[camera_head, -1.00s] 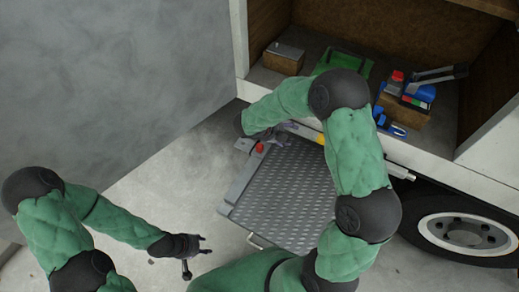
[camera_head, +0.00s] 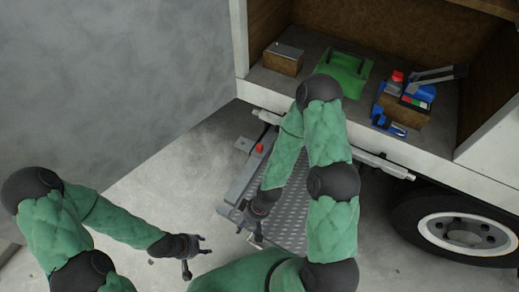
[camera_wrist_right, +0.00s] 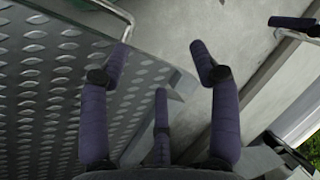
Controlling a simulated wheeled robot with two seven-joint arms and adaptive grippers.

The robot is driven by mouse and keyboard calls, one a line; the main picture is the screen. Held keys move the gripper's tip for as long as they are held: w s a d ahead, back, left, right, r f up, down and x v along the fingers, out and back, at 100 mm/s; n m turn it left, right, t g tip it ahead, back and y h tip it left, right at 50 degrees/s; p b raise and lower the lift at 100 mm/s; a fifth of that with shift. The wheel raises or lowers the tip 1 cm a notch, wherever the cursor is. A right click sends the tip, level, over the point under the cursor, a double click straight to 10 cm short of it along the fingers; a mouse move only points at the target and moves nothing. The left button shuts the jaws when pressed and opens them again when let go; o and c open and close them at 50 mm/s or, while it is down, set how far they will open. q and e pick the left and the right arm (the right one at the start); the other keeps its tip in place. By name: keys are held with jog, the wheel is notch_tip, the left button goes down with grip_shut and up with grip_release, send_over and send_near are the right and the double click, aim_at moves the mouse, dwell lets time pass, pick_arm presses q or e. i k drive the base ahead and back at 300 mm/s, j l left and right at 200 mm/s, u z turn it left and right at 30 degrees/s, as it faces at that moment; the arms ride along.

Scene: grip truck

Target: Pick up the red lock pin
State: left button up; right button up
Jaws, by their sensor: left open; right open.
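The red lock pin (camera_head: 259,147) shows as a small red spot at the far left corner of the grey tail-lift platform (camera_head: 290,225), near the truck. My right gripper (camera_head: 248,233) is open and empty over the near left part of the platform, well away from the pin. In the right wrist view its open fingers (camera_wrist_right: 160,65) have nothing between them, and the pin is not in that view. My left gripper (camera_head: 198,259) is open and empty above the floor, left of the platform.
The truck bed (camera_head: 310,62) holds a wooden block (camera_head: 283,62), a green tray (camera_head: 342,72) and a box with blue tools (camera_head: 403,112). A wheel (camera_head: 465,230) is at the right. A metal handle (camera_wrist_right: 115,12) lines the platform edge. Bare floor (camera_head: 175,180) lies left.

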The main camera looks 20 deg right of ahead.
aim_at(260, 147)
jog(key=l+u, duration=0.4)
jog(key=k+l+u, duration=0.2)
jog(key=l+u, duration=0.15)
jog(key=k+l+u, duration=0.15)
jog(key=l+u, duration=0.25)
jog(key=k+l+u, duration=0.2)
jog(key=u, duration=0.15)
jog(key=l, duration=0.1)
